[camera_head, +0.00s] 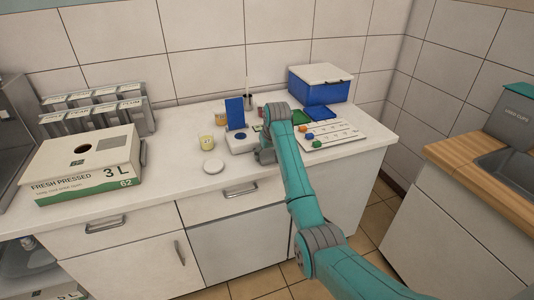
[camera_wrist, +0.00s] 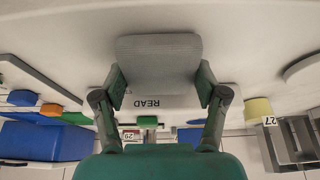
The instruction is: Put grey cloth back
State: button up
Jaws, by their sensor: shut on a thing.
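The grey cloth (camera_wrist: 158,58) is a pale grey, rounded pad in the wrist view, held between the two fingers. My gripper (camera_wrist: 160,88) is shut on it from both sides. In the head view my gripper (camera_head: 265,154) is low over the front part of the white counter, just right of a white device with a blue panel (camera_head: 235,113). The cloth cannot be made out in the head view, where my arm covers that spot. The word READ shows right behind the cloth in the wrist view.
A white tray (camera_head: 345,137) with coloured pieces lies to the right, before a blue box (camera_head: 322,90) with a white lid. A yellow cup (camera_head: 207,143) and a white disc (camera_head: 213,167) are to the left. A juice carton (camera_head: 90,187) and grey bins stand further left.

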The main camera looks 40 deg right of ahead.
jog(key=o, duration=0.9)
jog(key=shift+o, duration=0.2)
jog(key=shift+r, duration=0.45)
jog(key=v, duration=1.1)
jog(key=shift+s, duration=0.25)
jog(key=shift+a, duration=0.1)
